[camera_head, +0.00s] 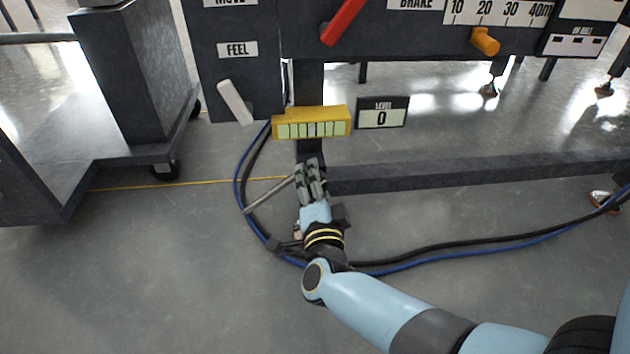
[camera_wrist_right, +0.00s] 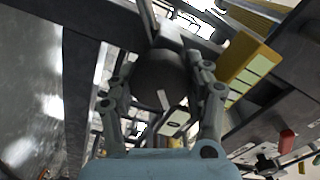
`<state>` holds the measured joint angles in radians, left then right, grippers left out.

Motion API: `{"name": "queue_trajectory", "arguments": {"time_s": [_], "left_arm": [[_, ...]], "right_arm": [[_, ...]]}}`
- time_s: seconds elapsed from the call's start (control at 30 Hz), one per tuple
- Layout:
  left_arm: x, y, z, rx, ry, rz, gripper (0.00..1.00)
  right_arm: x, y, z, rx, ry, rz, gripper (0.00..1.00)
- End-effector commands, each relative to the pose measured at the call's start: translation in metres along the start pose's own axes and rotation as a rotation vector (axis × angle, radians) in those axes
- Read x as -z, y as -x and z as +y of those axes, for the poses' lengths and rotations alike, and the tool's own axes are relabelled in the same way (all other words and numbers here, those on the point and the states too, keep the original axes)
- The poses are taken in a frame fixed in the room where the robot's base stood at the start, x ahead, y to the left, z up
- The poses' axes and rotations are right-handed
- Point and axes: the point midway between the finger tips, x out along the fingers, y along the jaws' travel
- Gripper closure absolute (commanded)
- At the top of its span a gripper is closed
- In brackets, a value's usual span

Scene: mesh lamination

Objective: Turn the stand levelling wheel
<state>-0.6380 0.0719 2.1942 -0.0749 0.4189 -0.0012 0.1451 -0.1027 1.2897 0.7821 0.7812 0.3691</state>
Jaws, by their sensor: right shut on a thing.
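My right gripper (camera_head: 311,168) reaches forward to the foot of the dark stand post, below the yellow level block (camera_head: 312,123). In the right wrist view its two fingers (camera_wrist_right: 164,92) are closed around a dark, round levelling wheel (camera_wrist_right: 160,70), one finger on each side. A pale mark shows on the wheel's face. In the head view the fingers and wrist hide most of the wheel. A small LEVEL sign (camera_head: 381,113) beside the yellow block reads 0. My left gripper is not in view.
Blue and black cables (camera_head: 450,248) loop over the floor around my right wrist. A dark floor beam (camera_head: 470,172) runs right from the post. A wheeled dark cart (camera_head: 130,80) stands at left. A red lever (camera_head: 342,20) and an orange knob (camera_head: 484,41) are above.

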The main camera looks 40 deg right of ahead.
Motion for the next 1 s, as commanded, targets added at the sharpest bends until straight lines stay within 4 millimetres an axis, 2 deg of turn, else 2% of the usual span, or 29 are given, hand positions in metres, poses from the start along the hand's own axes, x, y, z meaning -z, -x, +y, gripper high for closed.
{"name": "queue_trajectory", "arguments": {"time_s": [0.03,0.2,0.57,0.67,1.0], "left_arm": [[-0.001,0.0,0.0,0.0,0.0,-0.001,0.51],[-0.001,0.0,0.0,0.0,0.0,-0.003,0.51],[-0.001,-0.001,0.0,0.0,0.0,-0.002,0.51],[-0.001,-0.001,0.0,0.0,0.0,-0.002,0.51],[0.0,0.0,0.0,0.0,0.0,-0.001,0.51]], "right_arm": [[0.0,0.001,0.002,-0.003,0.001,-0.002,0.47],[0.0,0.001,0.001,-0.002,0.001,-0.001,0.24],[0.002,0.0,-0.004,0.0,-0.001,0.001,0.24],[0.007,0.001,-0.014,-0.001,-0.002,0.001,0.24],[0.036,0.0,-0.073,0.002,-0.006,0.001,0.24]]}}
